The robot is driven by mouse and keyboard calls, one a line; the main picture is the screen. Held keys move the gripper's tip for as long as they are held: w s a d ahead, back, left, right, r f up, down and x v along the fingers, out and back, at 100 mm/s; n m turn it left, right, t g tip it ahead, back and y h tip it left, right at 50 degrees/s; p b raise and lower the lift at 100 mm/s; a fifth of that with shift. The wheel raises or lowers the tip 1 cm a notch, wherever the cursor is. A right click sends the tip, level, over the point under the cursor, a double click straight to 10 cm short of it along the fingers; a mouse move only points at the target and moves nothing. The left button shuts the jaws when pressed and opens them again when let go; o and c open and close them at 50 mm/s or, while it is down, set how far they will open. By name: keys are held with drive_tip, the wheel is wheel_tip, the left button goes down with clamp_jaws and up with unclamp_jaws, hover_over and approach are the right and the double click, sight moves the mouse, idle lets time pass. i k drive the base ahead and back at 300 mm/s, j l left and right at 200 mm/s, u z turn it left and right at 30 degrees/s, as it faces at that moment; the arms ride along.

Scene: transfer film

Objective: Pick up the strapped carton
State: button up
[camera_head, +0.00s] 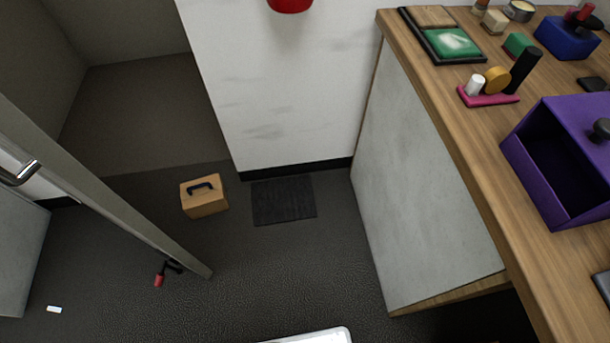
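A small tan carton (205,203) with a dark handle or strap on its top stands on the dark floor, left of the middle of the view. It sits near the doorway, just left of a dark mat. It appears upright, and nothing touches it. My gripper is not in view.
An open door (110,195) with a metal handle stands at the left. A dark mat (284,200) lies by the wall. A red-and-black item (161,278) is near the door's foot. A wooden counter (452,112) holds a purple box (531,179). Floor between is mostly clear.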

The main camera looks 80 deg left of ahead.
sight(205, 196)
drive_tip(key=u, duration=3.45)
drive_tip(key=i+l+z, duration=0.15)
drive_tip(key=i+z, duration=0.9)
